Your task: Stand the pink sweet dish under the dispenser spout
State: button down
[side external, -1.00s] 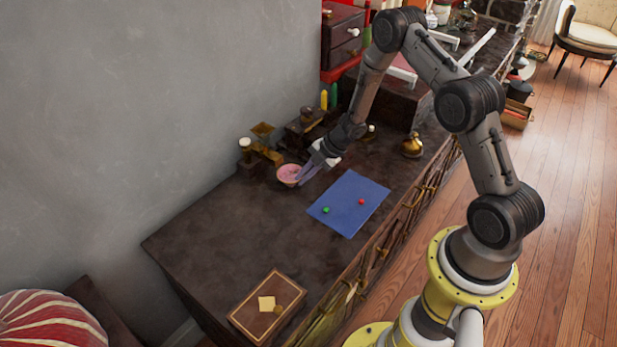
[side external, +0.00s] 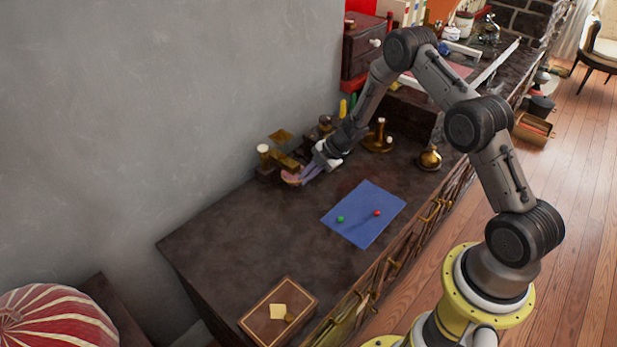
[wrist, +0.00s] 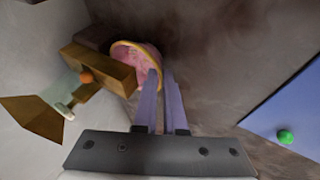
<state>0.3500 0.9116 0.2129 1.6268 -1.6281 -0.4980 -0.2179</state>
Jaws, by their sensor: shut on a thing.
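The pink sweet dish (side external: 290,179) has a yellowish rim and is beside the dispenser, at its spout end. It also shows in the wrist view (wrist: 137,54), where the brass spout block (wrist: 100,68) overlaps its left side. The dispenser (side external: 264,152) is brass with a pale knob and stands near the wall. My gripper (side external: 305,175) reaches in from the right, its purple fingers shut on the dish's near-right rim. In the wrist view the fingers (wrist: 160,75) straddle that rim. The dish's base is hidden, so I cannot tell whether it touches the counter.
A blue mat (side external: 362,222) with a green ball (side external: 340,219) and a red ball (side external: 377,213) lies to the right. A brass candlestick (side external: 379,138) and brass pot (side external: 430,158) stand farther back. A flat box (side external: 262,322) lies at the front. The counter's left part is clear.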

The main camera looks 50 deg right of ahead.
jog(key=shift+f, duration=0.3)
dwell(0.5)
jog(key=c, duration=0.9)
grip_release()
